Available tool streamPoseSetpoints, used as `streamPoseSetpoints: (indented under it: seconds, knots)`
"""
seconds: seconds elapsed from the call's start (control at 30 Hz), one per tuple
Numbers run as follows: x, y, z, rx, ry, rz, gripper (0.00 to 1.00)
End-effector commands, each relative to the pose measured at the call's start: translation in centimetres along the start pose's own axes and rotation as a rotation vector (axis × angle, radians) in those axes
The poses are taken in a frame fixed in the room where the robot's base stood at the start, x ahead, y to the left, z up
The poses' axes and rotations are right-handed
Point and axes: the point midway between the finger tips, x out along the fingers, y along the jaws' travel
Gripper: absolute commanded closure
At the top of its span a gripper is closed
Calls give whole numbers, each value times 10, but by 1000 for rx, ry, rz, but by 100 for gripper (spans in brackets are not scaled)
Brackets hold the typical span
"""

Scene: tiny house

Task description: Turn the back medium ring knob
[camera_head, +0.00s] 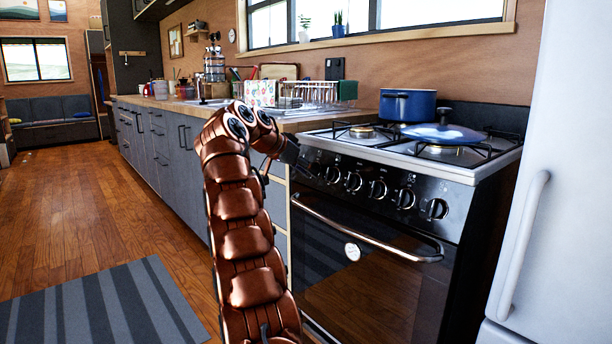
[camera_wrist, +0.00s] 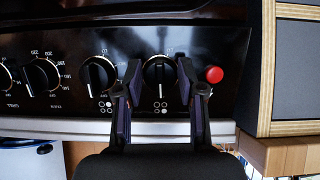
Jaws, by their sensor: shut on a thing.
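The black stove's front panel (camera_head: 388,190) carries a row of round knobs with pale rims. In the wrist view, which is upside down, my gripper (camera_wrist: 160,72) has one finger on each side of a knob (camera_wrist: 160,86), shut on it. This is the end knob, between a red button (camera_wrist: 214,75) and another knob (camera_wrist: 98,75). Its grip bar looks upright. Small ring symbols show by it, too small to read surely. In the head view my gripper (camera_head: 297,161) reaches the panel's left end and hides this knob.
A blue pot (camera_head: 407,106) and a lidded blue pan (camera_head: 444,133) stand on the burners. The oven handle (camera_head: 365,236) juts out below the knobs. Grey cabinets (camera_head: 190,150) adjoin on the left, a white fridge (camera_head: 570,190) on the right.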

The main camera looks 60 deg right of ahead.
Motion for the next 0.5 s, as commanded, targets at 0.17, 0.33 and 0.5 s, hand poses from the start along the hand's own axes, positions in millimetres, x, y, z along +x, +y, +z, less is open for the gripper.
streamPoseSetpoints:
  seconds: [0.17, 0.33, 0.5]
  knots:
    - [2, 0, 1, 31, -2, -9, 96]
    - [1, 0, 1, 44, -2, -14, 96]
    - [1, 0, 0, 47, -1, -15, 96]
